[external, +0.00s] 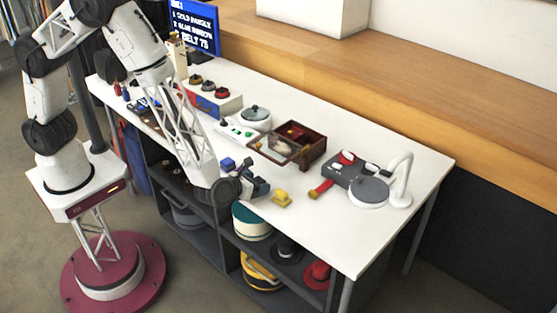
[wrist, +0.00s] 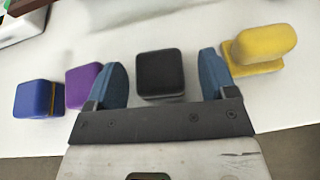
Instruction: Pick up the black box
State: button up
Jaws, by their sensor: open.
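The black box (wrist: 160,73) sits on the white table in the wrist view, between the two blue fingers of my gripper (wrist: 164,80). A gap shows on each side of it, so the fingers look apart from it. My gripper is open. In the external view my gripper (external: 257,184) is low at the table's front edge, and I cannot clearly make out the black box there.
A purple block (wrist: 84,85) is close beside the left finger, with a blue block (wrist: 36,98) farther left. A yellow object (wrist: 260,48) is close to the right finger. A wooden box (external: 312,150) stands behind. Table surface (external: 330,235) is free toward the front right.

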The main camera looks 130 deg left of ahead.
aim_at(258, 180)
jog(key=shift+a+f, duration=0.25)
jog(key=shift+a, duration=0.2)
jog(key=c, duration=1)
jog(key=shift+r, duration=0.15)
jog(key=shift+r, duration=4.9)
